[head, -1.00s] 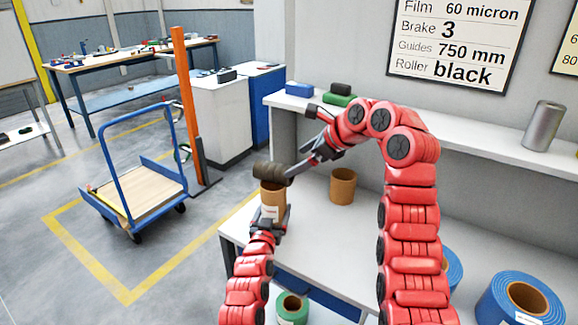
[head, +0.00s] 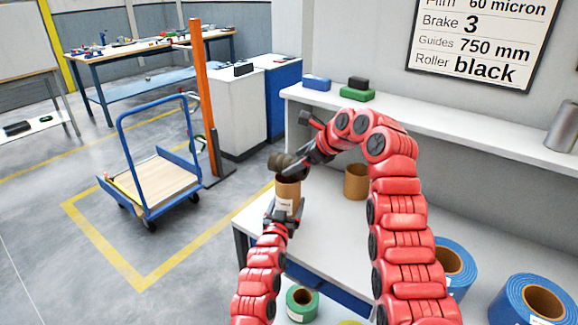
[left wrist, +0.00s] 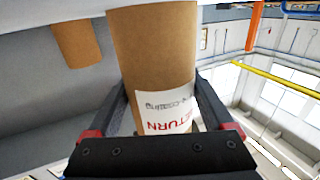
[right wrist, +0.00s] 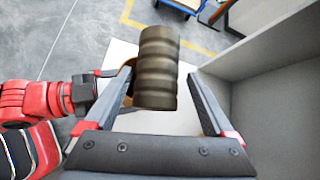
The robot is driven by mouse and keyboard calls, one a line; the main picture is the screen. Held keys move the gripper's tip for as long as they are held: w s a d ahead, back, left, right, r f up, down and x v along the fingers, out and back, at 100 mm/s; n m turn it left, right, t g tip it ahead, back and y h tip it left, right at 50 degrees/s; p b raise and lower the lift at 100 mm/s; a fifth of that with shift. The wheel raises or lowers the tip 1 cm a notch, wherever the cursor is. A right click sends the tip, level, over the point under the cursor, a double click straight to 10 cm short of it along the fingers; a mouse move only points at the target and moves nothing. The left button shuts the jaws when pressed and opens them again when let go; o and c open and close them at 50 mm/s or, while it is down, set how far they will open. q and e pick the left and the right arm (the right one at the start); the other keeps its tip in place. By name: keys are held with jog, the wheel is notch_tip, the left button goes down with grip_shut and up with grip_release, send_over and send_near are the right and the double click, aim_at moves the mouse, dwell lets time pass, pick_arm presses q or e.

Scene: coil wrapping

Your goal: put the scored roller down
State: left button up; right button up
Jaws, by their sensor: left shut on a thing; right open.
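The dark ridged roller (head: 281,161) is at the tip of my right gripper (head: 297,161), just above a cardboard tube (head: 288,194). In the right wrist view the roller (right wrist: 158,68) lies between the spread fingers of my right gripper (right wrist: 163,75), with a gap to the right finger. The tube's rim shows partly behind it. I cannot tell whether the roller rests on the tube. My left gripper (head: 280,214) is shut on the tube, which carries a white label with red print in the left wrist view (left wrist: 165,110).
A second cardboard tube (head: 356,182) stands on the white table (head: 330,225). Blue rolls (head: 530,300) are at the right, and a green roll (head: 301,302) is at the front. A shelf (head: 440,122) runs along the wall. A blue cart (head: 165,185) stands on the floor.

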aim_at(297, 161)
jog(key=shift+x, duration=1.6)
jog(key=shift+d+f, duration=0.1)
jog(key=shift+c, duration=0.2)
grip_shut()
